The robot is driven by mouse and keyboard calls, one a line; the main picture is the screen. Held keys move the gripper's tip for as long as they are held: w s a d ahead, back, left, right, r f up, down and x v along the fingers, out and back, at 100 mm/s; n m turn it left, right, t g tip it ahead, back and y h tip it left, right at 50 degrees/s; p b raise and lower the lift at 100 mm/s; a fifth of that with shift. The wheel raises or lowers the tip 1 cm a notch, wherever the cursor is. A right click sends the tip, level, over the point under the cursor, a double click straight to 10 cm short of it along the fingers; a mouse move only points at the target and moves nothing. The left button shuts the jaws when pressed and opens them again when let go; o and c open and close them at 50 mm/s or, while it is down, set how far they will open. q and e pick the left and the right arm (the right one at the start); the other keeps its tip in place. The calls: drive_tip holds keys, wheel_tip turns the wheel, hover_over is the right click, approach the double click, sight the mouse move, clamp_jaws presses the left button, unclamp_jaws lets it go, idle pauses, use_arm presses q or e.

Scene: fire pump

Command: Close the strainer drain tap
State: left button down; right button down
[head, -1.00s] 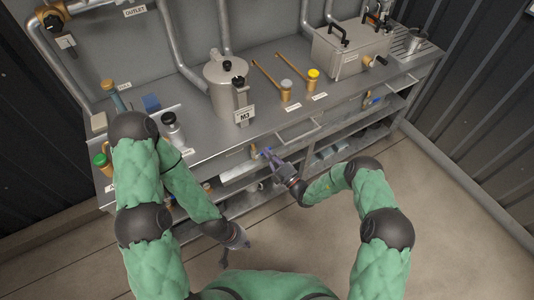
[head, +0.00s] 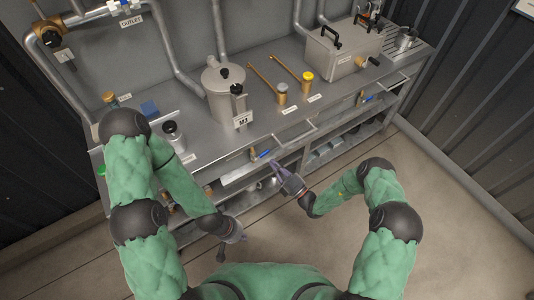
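The strainer (head: 222,96) is a grey metal pot with a lid and an M3 tag, standing on the bench. Below it, at the bench's front edge, is a small brass tap with a blue lever (head: 263,153), which I take for the strainer drain tap. The lever lies roughly along the bench front; its exact angle is hard to tell. My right gripper (head: 277,166) is just in front and to the right of the lever, apart from it, with its fingers seemingly spread and empty. My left gripper (head: 231,248) hangs low in front of the bench, open and empty.
A second blue-handled tap (head: 363,98) sits farther right under a grey box (head: 342,52). Brass fittings (head: 282,93), a bottle (head: 174,136) and a bar handle (head: 296,133) are near the bench front.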

drive_tip(key=v, duration=0.3)
drive_tip(key=shift+s+f, duration=0.25)
drive_tip(key=shift+s, duration=0.1)
